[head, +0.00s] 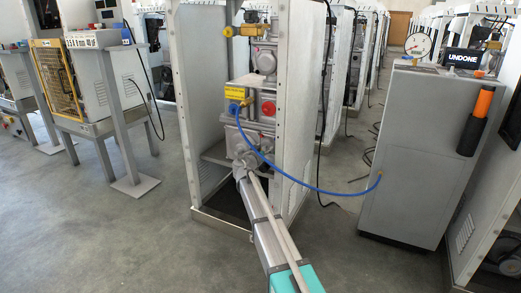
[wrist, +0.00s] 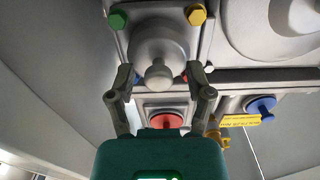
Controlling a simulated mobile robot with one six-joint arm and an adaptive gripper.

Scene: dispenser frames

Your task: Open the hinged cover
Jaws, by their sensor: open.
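A grey round part with a protruding knob (wrist: 158,73) sits on a square plate in the wrist view; it looks like the hinged cover, but I cannot make out a hinge. Green (wrist: 117,18) and yellow (wrist: 196,14) bolts mark two plate corners; red and blue bits show behind my fingers. My gripper (wrist: 160,76) is open, with one finger on each side of the knob. Contact cannot be told. In the head view my gripper (head: 243,166) is at the lower grey housing (head: 236,141) of the dispenser frame and hides the cover there.
Above the housing are a red knob (head: 268,108) and a blue fitting (head: 233,107). A blue hose (head: 315,189) runs from it to a grey cabinet (head: 412,150) at the right. The frame's side walls (head: 298,110) flank my arm.

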